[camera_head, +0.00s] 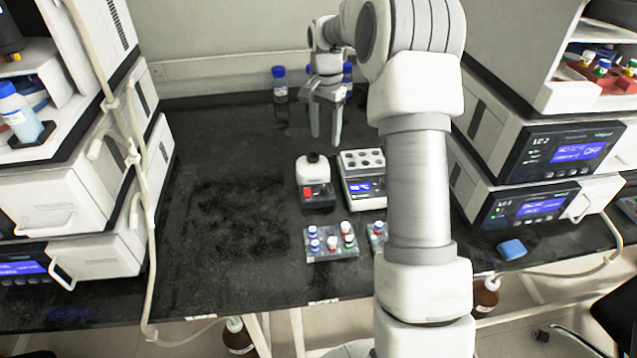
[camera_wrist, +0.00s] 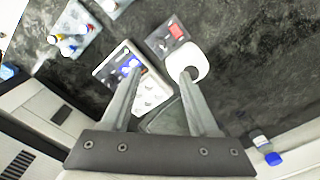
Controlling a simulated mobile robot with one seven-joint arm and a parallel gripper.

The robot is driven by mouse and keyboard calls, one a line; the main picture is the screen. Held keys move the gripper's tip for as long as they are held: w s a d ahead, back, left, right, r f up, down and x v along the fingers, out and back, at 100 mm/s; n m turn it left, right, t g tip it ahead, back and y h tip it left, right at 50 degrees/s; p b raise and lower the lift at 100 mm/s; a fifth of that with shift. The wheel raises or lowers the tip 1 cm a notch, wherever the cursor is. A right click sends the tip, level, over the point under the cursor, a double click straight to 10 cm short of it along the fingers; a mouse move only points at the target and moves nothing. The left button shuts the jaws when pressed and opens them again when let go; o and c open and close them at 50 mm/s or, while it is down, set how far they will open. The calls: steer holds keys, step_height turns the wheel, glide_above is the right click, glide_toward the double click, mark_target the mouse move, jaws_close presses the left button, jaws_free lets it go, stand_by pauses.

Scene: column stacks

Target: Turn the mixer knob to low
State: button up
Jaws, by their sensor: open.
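The mixer (camera_head: 316,192) is a small white unit with a dark front and a red patch, standing on the black bench; a small dark-topped head sits on it. In the wrist view the mixer (camera_wrist: 165,38) shows its red patch and round white top. I cannot make out the knob or its setting. My gripper (camera_head: 326,138) points down behind and above the mixer, apart from it. In the wrist view my gripper (camera_wrist: 159,72) is open and empty, its right fingertip overlapping the mixer's white top and its left fingertip overlapping the neighbouring heating block.
The heating block (camera_head: 358,188) with a blue display stands close to the mixer's right. A vial rack (camera_head: 322,252) is in front. Blue-capped bottles (camera_head: 280,88) stand at the back. Column stacks with instruments (camera_head: 548,155) flank the bench. The bench left of the mixer is clear.

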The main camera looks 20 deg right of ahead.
mark_target(324, 187)
step_height(324, 187, down, 18)
steer(key=shift+r+b, duration=0.15)
steer(key=shift+b, duration=0.65)
jaws_close()
